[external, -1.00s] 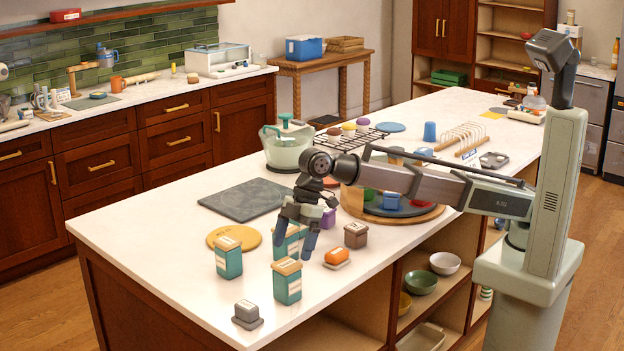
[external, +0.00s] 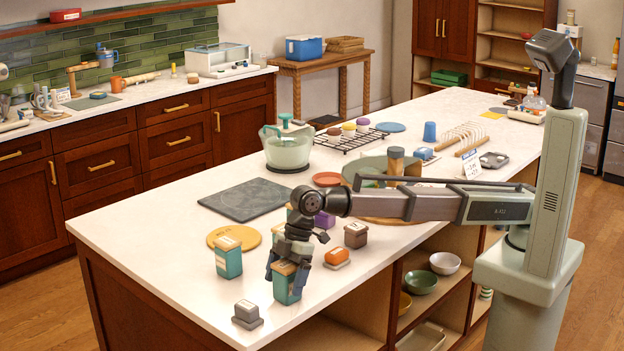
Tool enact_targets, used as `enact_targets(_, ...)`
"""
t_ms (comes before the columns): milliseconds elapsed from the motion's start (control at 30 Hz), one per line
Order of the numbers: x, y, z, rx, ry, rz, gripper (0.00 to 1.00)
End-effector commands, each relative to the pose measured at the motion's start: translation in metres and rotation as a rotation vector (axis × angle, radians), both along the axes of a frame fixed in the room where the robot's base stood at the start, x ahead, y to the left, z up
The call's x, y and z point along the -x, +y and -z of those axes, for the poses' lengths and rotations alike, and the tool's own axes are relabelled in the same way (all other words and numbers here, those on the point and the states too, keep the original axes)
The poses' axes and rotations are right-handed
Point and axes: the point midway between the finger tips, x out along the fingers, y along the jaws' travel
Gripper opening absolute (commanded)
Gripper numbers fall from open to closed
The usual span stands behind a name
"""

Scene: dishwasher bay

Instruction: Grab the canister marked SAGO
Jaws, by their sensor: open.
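Several teal canisters with tan lids and white labels stand on the white island counter; the labels are too small to read, so I cannot tell which is SAGO. One canister (external: 229,262) stands upright at the left, clear of my arm. Another canister (external: 281,292) stands nearest the front edge. My gripper (external: 286,280) points down over this front canister with its open fingers on either side of the upper part. I cannot tell whether the fingers touch it. A third canister (external: 291,212) is mostly hidden behind my wrist.
A small grey block (external: 246,314) stands near the front corner. An orange item (external: 337,256) on a small stand and a brown box (external: 355,234) are close on the right. A round yellow board (external: 234,238) and a dark slab (external: 245,201) lie behind.

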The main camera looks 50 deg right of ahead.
Motion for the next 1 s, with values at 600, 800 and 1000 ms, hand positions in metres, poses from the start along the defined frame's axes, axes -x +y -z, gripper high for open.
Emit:
enact_targets(600, -0.0001, 0.0001, 0.0001, -0.001, 0.0, 0.0, 0.52)
enact_targets(800, -0.0002, 0.0001, 0.0, -0.001, 0.0, 0.0, 0.33)
enact_targets(1000, -0.0002, 0.0002, -0.0003, -0.001, 0.0, 0.0, 0.28)
